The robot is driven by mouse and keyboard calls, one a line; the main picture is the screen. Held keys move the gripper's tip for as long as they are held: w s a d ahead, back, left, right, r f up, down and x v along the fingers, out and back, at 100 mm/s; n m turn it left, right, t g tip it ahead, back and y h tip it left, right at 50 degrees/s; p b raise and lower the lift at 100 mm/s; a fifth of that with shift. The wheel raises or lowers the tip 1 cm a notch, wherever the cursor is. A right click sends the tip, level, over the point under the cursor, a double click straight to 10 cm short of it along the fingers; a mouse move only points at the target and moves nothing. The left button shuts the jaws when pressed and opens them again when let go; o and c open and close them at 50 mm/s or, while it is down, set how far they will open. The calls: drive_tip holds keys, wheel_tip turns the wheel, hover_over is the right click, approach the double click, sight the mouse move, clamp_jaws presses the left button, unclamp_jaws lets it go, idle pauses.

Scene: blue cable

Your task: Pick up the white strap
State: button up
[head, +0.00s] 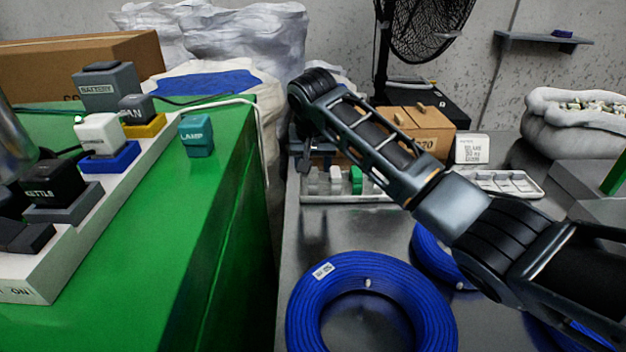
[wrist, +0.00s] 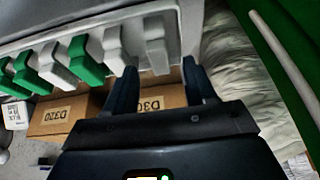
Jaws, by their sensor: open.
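In the wrist view my gripper (wrist: 159,80) is open, with its two dark fingers spread and nothing held between them. Just past the fingertips is a pale grey-white strap-like piece (wrist: 155,46) on a light tray (wrist: 60,32). A brighter white piece (wrist: 115,50) is just left of it, and another white one (wrist: 56,68) is further left among green pieces. In the head view my gripper (head: 306,162) points down above the left end of the tray (head: 335,198). White pieces (head: 336,178) show there, partly hidden by my arm. I cannot tell whether a finger touches any piece.
Cardboard boxes (head: 428,127) stand behind the tray. Blue cable coils (head: 370,262) lie on the grey table in front. A green bench (head: 170,240) with a socket strip and labelled plugs stands left, close to my gripper. A white cable (head: 262,130) hangs over its edge.

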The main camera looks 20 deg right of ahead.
sight(313, 173)
drive_tip(key=shift+b+x, duration=0.3)
drive_tip(key=shift+x, duration=1.65)
drive_tip(key=shift+c, duration=0.4)
drive_tip(key=c, duration=0.9)
